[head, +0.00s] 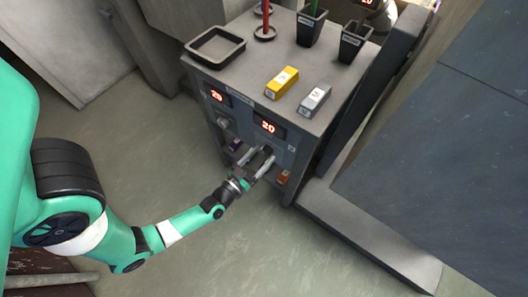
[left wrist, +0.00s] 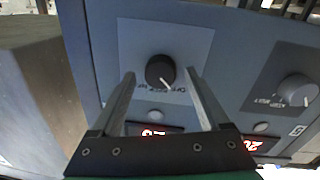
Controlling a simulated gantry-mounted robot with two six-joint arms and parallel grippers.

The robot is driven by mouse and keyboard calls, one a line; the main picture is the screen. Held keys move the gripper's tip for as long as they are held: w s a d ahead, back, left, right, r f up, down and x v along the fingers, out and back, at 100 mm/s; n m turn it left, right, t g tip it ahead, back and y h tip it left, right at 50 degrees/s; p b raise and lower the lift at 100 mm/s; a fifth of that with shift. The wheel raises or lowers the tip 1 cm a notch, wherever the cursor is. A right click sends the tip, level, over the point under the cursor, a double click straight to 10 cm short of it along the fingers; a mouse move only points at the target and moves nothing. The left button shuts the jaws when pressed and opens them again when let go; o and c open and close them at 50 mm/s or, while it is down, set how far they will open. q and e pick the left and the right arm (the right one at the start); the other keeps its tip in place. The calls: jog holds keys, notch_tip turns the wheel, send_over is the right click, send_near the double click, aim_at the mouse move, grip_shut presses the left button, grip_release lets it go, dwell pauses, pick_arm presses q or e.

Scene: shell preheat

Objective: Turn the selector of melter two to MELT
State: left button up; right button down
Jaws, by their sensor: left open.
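The grey cabinet (head: 300,150) has two control panels side by side, each with a red "20" display. My left gripper (head: 262,158) is at the right-hand panel, under its display (head: 268,127). In the left wrist view, which is upside down, my open left gripper (left wrist: 160,76) has its fingers on either side of a round black selector knob (left wrist: 158,68). Its white pointer line aims at the lower right of that view; whether the fingers touch it cannot be told. The other panel's knob (left wrist: 297,90) stands apart, and shows in the head view (head: 223,123).
On the cabinet top are a dark tray (head: 216,46), a yellow block (head: 282,82), a grey block (head: 314,98) and two black cups (head: 311,27). An orange item (head: 283,177) and a purple item (head: 235,145) sit low on the front. The floor before it is clear.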

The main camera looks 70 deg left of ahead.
pick_arm(q)
jog(key=shift+s, duration=0.15)
jog(key=shift+c, duration=0.5)
jog(key=shift+d, duration=0.1)
jog(key=shift+c, duration=1.1)
grip_shut()
